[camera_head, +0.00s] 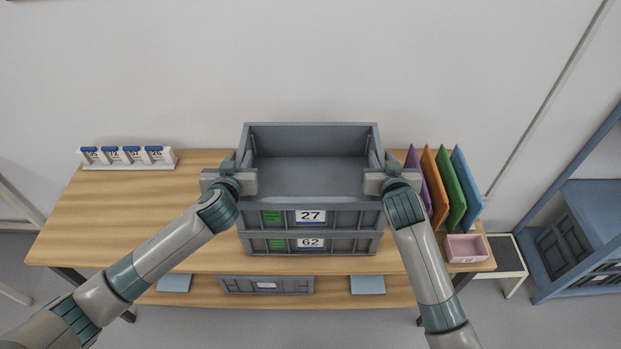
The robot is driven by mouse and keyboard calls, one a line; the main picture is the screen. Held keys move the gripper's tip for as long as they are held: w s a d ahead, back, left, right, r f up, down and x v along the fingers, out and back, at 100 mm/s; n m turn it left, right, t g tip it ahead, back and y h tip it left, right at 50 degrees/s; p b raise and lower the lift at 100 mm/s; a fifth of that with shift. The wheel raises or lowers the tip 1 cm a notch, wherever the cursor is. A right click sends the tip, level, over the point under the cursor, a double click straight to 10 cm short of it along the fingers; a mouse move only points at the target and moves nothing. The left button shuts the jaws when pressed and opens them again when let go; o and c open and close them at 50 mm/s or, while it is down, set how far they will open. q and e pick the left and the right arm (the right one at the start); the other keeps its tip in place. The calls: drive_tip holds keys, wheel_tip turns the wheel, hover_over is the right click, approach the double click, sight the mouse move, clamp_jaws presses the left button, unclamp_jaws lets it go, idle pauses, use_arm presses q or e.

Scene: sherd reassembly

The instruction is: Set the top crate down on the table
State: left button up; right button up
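The top crate (311,180) is grey, looks empty inside, and has a green mark and a label reading 27 on its front. It sits level over a second grey crate (275,246) labelled 62; I see no clear gap between them. My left gripper (242,176) is at the top crate's left side wall, and my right gripper (379,177) is at its right side wall. Both reach over the rim. Their fingertips are hard to make out, so I cannot tell whether they are closed on the walls. The wooden table (120,215) carries the stack.
The table's left part is clear, except for a white rack with blue-topped numbered pieces (128,158) at the back. Coloured upright panels (444,185) and a pink bin (466,247) stand right. A grey crate (265,285) sits on the lower shelf. A blue shelving unit (585,225) stands far right.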

use_arm(q)
clamp_jaws()
use_arm(e)
clamp_jaws()
idle(0.5)
idle(0.4)
